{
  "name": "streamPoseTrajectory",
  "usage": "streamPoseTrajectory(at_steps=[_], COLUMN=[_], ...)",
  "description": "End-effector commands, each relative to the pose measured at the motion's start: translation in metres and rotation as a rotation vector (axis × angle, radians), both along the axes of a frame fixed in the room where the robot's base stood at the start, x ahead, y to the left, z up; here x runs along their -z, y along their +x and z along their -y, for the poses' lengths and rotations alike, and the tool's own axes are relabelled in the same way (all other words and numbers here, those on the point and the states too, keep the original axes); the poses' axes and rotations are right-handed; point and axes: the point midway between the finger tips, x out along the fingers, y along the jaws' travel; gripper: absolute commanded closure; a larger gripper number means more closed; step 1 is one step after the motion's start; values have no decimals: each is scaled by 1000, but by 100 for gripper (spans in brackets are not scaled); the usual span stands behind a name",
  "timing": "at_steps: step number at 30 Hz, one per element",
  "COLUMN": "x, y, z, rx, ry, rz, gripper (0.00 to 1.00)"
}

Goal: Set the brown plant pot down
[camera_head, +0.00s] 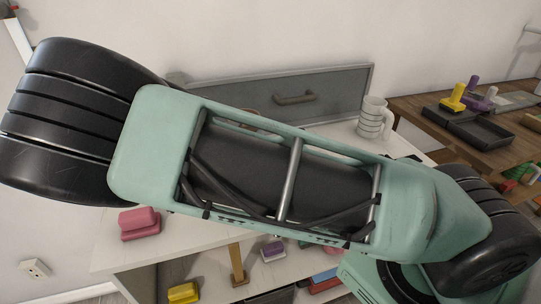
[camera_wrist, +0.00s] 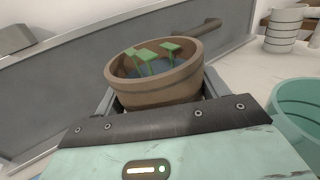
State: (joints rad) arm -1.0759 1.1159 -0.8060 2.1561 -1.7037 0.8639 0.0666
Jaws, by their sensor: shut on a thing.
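The brown plant pot (camera_wrist: 155,92) shows in the wrist view, with a dark blue inside and small green flat-topped sprigs. My gripper (camera_wrist: 160,88) is shut on it, one finger on each side. The pot looks roughly upright, slightly tilted in the picture. Its underside is hidden by my gripper, so I cannot tell whether it touches the white tabletop (camera_wrist: 262,78). In the head view my arm covers my gripper and nearly all of the pot.
A striped white mug (camera_head: 371,118) is to the right. A teal round-rimmed thing (camera_wrist: 298,108) is close on the right in the wrist view. A pink block (camera_head: 140,222) lies at the front left.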

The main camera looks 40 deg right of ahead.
Motion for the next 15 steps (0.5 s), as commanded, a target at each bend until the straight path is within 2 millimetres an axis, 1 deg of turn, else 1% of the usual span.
streamPoseTrajectory(at_steps=[3,6,11,15], x=[21,38,52,72], y=[0,0,0,0], z=[1,0,0,1], rx=[2,0,1,1], ry=[-6,-6,-4,-6], rz=[-5,-4,-1,-4], gripper=[59,59,59,59])
